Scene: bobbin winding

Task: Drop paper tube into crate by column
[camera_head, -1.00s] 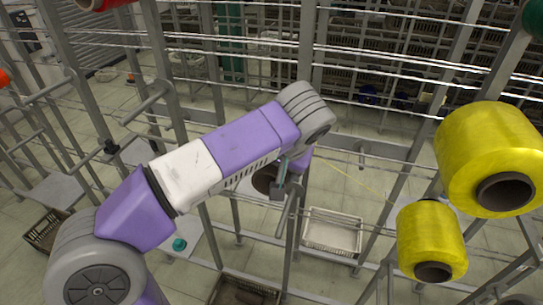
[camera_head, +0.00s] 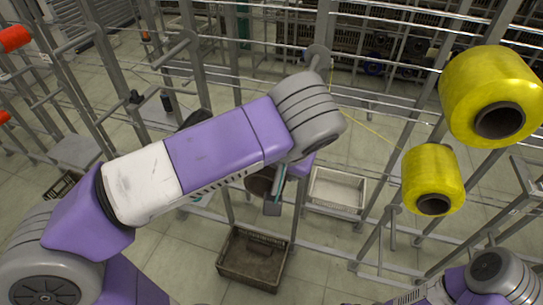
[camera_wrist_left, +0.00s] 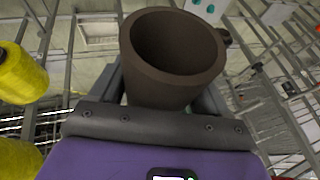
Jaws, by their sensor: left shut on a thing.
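My left gripper (camera_head: 275,193) is shut on a dark brown paper tube. The tube (camera_head: 259,184) is mostly hidden behind my arm in the head view. The left wrist view shows the tube (camera_wrist_left: 178,58) large and close, its hollow open end facing the camera, between the two fingers. A dark brown, empty-looking crate (camera_head: 248,279) stands on the floor below the gripper, beside a grey upright. A pale crate (camera_head: 337,204) stands on the floor to the right of the gripper. My right arm shows at the bottom right, but its gripper is out of view.
Two yellow yarn bobbins (camera_head: 490,85) (camera_head: 432,175) hang on the rack at the right. Grey rack posts and thin rails surround the gripper. Red bobbins (camera_head: 14,39) sit at the left edge. Tiled floor is clear around the dark crate.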

